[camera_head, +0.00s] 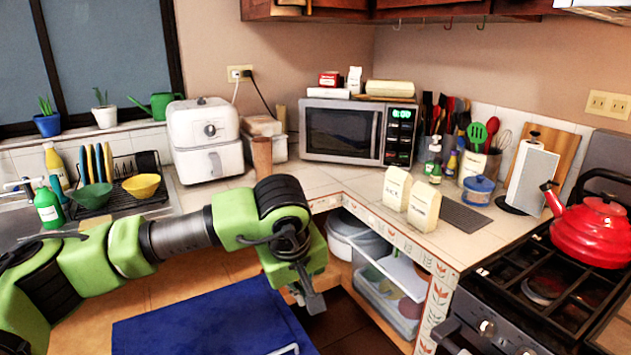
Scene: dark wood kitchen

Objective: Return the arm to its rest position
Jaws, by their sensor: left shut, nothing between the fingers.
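My left arm (178,235) is green and black and comes in from the left, stretched across the front of the counter. My left gripper (312,303) is at its end, pointing down in front of the corner cabinet. Its fingers are shut with nothing between them. It hangs beside the right end of a blue panel (205,322) and is clear of the countertop items. My right gripper is not in view.
A microwave (340,131), a white air fryer (203,138) and two paper bags (410,199) stand on the counter. A red kettle (591,232) is on the stove at the right. An open shelf (388,272) with plastic containers lies right of my gripper.

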